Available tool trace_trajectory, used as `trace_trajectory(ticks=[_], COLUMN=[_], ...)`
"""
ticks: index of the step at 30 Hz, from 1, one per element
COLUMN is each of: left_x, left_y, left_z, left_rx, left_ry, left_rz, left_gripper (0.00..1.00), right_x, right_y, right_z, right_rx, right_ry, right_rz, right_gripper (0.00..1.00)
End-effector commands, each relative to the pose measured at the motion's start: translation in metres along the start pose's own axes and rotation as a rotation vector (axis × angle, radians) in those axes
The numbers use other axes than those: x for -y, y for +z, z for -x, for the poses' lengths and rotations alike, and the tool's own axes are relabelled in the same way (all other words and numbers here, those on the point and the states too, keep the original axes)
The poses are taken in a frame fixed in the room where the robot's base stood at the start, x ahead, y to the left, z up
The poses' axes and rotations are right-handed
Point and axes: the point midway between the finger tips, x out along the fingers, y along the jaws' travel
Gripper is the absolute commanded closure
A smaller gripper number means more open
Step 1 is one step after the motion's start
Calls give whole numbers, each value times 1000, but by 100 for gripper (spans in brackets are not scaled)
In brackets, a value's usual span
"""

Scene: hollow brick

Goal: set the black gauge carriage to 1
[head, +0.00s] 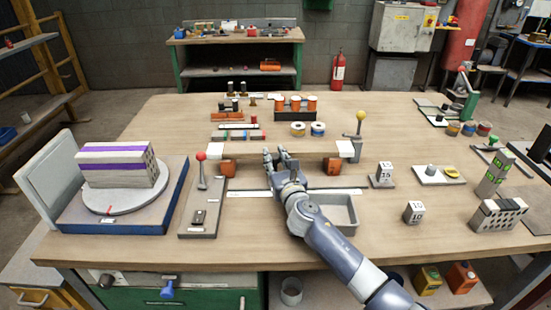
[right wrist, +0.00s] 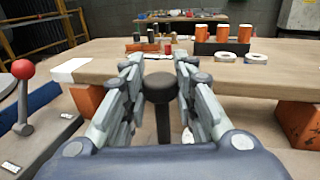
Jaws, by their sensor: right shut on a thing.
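My right gripper (head: 282,160) reaches in over the middle of the table. In the right wrist view its two fingers (right wrist: 159,75) stand on either side of a round black knob on a dark stem, which I take for the black gauge carriage (right wrist: 160,90). The gripper is shut on this knob. My left gripper is not in view.
A wooden plank (head: 235,149) on orange blocks (head: 332,167) lies just beyond the gripper. A red-knobbed lever (head: 201,157) stands to the left, a grey tray (head: 345,212) to the right. A brick on a turntable (head: 125,165) stands further left.

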Motion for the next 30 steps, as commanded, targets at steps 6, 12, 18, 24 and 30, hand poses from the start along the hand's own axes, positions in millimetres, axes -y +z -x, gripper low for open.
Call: trace_trajectory(ticks=[6, 12, 18, 24, 30], left_x=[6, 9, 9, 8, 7], left_y=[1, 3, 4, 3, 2], left_z=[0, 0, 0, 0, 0], left_rx=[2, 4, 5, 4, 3], left_ry=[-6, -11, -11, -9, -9], left_rz=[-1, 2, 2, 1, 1], left_gripper=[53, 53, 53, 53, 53], right_x=[0, 0, 1, 0, 0], right_y=[0, 0, -1, -1, -2], right_z=[0, 0, 8, 34, 71], right_rx=[-1, 0, -1, -2, -2], right_ry=[0, 0, -1, 2, 1], right_rz=[-2, -2, -1, -1, -1], right_gripper=[53, 53, 53, 53, 53])
